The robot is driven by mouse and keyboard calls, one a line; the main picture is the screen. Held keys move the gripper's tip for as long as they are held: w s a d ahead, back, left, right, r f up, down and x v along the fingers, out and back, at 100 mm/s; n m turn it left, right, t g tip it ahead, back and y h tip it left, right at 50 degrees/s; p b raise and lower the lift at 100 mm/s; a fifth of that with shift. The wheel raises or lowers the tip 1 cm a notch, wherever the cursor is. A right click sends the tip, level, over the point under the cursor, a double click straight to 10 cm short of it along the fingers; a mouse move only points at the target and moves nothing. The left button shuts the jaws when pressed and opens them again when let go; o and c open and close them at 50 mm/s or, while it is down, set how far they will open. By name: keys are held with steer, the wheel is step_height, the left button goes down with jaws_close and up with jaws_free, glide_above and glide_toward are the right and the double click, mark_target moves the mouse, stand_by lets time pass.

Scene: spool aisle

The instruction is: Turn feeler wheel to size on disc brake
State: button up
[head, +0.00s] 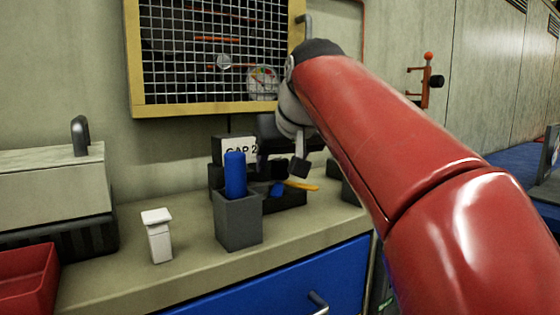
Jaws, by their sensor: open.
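My gripper (283,169) hangs at the end of my red arm, over the back of the counter. Its dark fingers are apart, with nothing clearly between them. Just below and behind it is a low dark fixture (290,200) with a small blue part (277,189) and an orange-yellow strip (301,186). A white sign (240,150) reading "GAP 2" stands left of the gripper; its right end may be covered. I cannot make out the feeler wheel or the disc brake for certain; the gripper partly hides this area.
A grey holder (238,222) with an upright blue cylinder (235,174) stands in front of the fixture. A white post (158,236), a red bin (25,282) and a lidded box (50,185) are further left. A yellow-framed mesh panel (205,108) hangs above.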

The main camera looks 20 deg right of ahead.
steer(key=p+v, duration=0.1)
steer(key=v, duration=0.6)
steer(key=shift+s+r, duration=0.2)
